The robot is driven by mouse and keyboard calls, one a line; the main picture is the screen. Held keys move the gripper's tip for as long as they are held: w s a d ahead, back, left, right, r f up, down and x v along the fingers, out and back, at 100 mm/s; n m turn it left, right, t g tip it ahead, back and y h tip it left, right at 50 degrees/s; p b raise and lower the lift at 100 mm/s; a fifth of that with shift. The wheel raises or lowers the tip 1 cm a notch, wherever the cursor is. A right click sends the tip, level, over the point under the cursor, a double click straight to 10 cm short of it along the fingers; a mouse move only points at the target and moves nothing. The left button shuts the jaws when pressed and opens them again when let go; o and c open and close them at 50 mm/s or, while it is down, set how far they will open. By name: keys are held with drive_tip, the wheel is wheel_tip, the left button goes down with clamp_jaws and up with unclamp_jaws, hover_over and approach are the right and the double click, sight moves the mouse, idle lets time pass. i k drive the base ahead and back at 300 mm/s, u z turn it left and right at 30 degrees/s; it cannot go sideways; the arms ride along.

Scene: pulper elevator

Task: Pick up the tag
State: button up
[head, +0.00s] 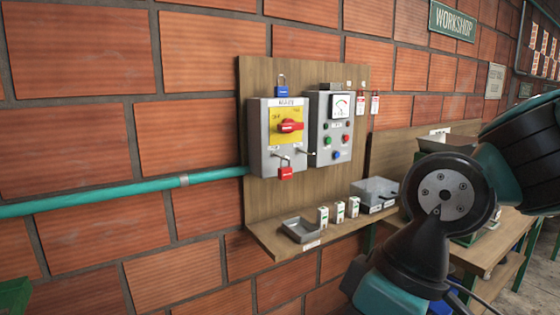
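Two small red-and-white tags hang side by side on the wooden backboard, just right of the control boxes: a left tag (361,107) and a right tag (375,105). They look alike, and their print is too small to read. Small white labels show on the board above them. My arm fills the right side of the view, in front of the bench. My gripper is not in view, so whether it is open or shut does not show.
A grey switch box (263,158) has a red rotary handle (290,126), a blue padlock (282,91) and a red padlock (286,173). A meter box (320,149) stands beside it. The shelf (268,240) below holds a tray (300,231), small white boxes and a clear-lidded box (374,192).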

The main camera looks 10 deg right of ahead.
sight(359, 100)
drive_tip(key=z, duration=0.15)
drive_tip(key=i, duration=1.05)
drive_tip(key=z, duration=0.95)
drive_tip(key=i, duration=1)
drive_tip(key=z, duration=0.55)
